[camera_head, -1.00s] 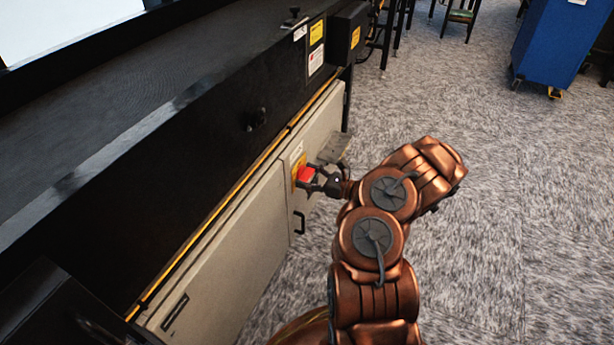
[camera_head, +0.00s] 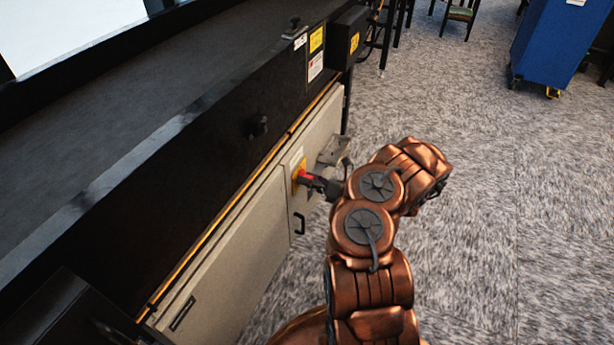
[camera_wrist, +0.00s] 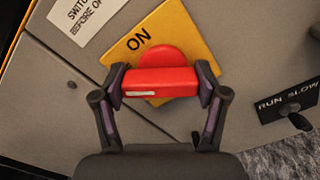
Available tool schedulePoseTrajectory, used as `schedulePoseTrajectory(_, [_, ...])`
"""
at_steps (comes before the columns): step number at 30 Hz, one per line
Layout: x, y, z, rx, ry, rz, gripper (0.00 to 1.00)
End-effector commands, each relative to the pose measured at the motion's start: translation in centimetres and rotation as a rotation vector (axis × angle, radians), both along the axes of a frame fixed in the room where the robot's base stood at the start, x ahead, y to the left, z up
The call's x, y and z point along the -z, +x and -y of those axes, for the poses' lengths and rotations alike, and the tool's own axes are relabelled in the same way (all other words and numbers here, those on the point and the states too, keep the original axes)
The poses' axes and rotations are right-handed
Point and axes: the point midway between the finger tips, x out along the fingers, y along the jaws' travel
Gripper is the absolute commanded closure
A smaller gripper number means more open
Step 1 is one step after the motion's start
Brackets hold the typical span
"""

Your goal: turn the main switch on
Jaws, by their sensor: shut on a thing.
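The main switch is a red rotary handle (camera_wrist: 160,82) on a yellow plate (camera_wrist: 135,48) marked "ON" in the wrist view. In the head view the red handle (camera_head: 304,177) shows small on the grey cabinet front, partly covered by my gripper. My gripper (camera_head: 312,182) reaches it from the right. In the wrist view my gripper (camera_wrist: 161,86) has one finger at each end of the red handle, shut on it. The handle lies level across the wrist picture, while the plate looks tilted. The "OFF" mark is not visible.
A smaller knob (camera_wrist: 299,120) beside a "RUN SLOW" label is at the right in the wrist view. A cabinet door handle (camera_head: 299,223) sits below the switch. A grey bracket (camera_head: 334,150) juts out nearby. Open carpet (camera_head: 470,220) lies to the right, with a blue cart (camera_head: 548,45) beyond.

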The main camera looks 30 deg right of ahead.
Motion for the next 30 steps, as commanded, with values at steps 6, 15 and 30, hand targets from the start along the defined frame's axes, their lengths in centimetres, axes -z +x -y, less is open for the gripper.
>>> schedulePoseTrajectory(6, [-0.16,0.03,-0.13,-0.005,0.176,-0.106,0.62])
schedulePoseTrajectory(15, [-0.1,0.03,-0.04,-0.005,0.422,-0.254,0.62])
schedulePoseTrajectory(30, [0.01,0.11,0.03,-0.005,0.743,-0.447,0.62])
